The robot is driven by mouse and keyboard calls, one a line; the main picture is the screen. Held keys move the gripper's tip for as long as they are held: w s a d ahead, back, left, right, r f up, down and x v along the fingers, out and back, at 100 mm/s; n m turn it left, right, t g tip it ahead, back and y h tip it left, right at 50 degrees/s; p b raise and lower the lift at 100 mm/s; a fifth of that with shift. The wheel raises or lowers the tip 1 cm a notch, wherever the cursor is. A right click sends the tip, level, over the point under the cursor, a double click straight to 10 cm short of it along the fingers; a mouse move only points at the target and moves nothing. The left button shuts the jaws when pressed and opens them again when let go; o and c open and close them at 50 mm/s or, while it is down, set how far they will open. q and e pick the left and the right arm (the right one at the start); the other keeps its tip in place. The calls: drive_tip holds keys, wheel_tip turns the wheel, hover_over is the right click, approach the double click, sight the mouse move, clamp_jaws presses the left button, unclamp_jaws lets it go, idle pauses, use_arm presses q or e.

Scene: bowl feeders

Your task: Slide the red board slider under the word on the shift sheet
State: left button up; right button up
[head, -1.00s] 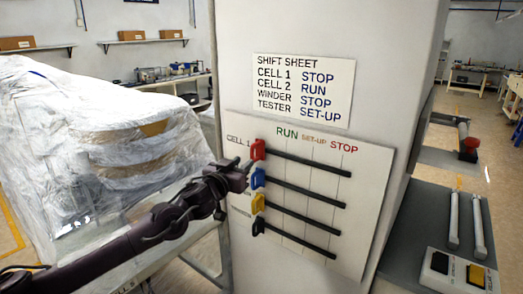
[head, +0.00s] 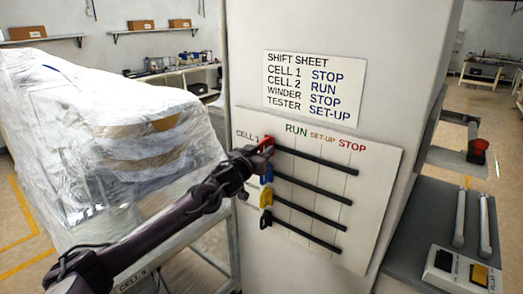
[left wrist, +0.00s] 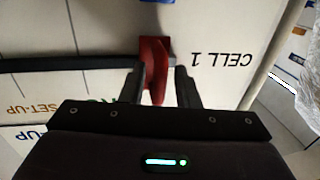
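The red slider (head: 268,144) sits at the left end of the top slot, in the CELL 1 row of the white board (head: 372,215). The shift sheet (head: 314,90) above reads STOP for CELL 1. The board's STOP column word (head: 352,145) is at the right end. My left gripper (head: 262,152) is at the red slider. In the left wrist view, the red slider (left wrist: 154,75) stands between the two fingers (left wrist: 160,88), with a visible gap to the right finger, so the gripper is open around it. My right gripper is not in view.
Below are the blue slider (head: 266,176), yellow slider (head: 266,198) and black slider (head: 265,220), all at the left ends of their slots. A plastic-covered machine (head: 110,140) stands left. A grey bench (head: 425,225) with a button box (head: 460,268) is at right.

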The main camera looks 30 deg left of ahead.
use_arm(q)
clamp_jaws()
drive_tip(key=shift+d, duration=0.1)
